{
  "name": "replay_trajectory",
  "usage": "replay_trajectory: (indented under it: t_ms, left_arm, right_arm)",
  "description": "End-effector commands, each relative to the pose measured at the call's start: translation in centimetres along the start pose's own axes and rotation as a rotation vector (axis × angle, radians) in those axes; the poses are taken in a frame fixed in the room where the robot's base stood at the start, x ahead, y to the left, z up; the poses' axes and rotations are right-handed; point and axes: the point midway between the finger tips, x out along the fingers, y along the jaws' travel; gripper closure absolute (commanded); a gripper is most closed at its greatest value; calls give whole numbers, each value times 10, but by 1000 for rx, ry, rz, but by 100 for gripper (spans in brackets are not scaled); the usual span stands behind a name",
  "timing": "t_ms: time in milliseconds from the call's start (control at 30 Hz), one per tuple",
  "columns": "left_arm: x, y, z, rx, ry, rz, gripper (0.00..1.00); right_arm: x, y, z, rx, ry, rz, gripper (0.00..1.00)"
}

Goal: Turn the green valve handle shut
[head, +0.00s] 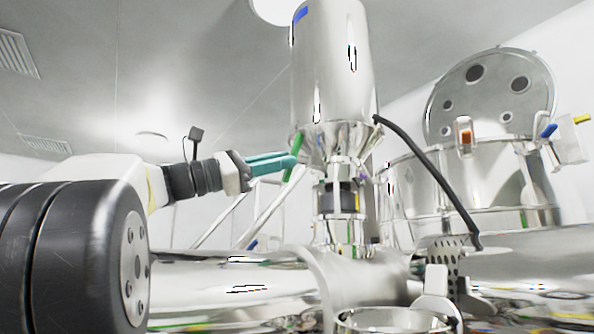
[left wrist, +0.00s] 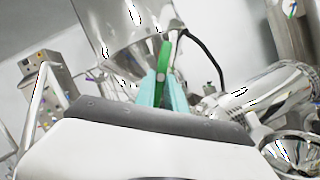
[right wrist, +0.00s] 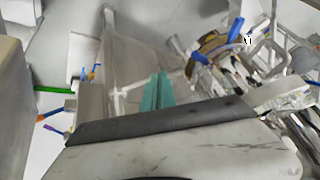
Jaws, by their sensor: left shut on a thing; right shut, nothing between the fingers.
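The green valve handle (head: 294,151) is a short green lever at the lower left of the upright steel hopper (head: 334,70). It stands tilted, close to upright, in the head view. My left gripper (head: 287,160) comes in from the left with its teal fingers at the handle. In the left wrist view the handle (left wrist: 163,62) rises between the fingertips (left wrist: 163,85), and the fingers are shut on it. The valve body behind the handle is mostly hidden there. My right gripper (right wrist: 158,90) shows in the right wrist view, shut and empty, away from the handle.
A black hose (head: 432,170) runs from the hopper down to the right. A large steel vessel with an open round lid (head: 492,95) stands at the right. Horizontal steel cylinders lie below the hopper. Blue handles (right wrist: 236,29) and pipework show near my right gripper.

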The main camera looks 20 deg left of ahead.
Motion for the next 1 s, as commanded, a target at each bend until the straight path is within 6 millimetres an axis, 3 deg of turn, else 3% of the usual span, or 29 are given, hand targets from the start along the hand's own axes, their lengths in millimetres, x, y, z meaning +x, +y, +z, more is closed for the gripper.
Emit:
replay_trajectory:
  t_ms: [400,800,833,900,1000]
  left_arm:
    - [1,6,1,402,-1,-167,100]
    - [0,6,1,456,1,-189,100]
    - [0,6,1,456,1,-189,80]
    - [0,6,1,456,1,-189,66]
    - [0,6,1,455,1,-189,64]
  right_arm:
    - [0,0,0,0,0,0,100]
    - [0,0,0,0,0,0,100]
    - [0,0,0,0,0,0,100]
    - [0,0,0,0,0,0,100]
    - [0,0,0,0,0,0,100]
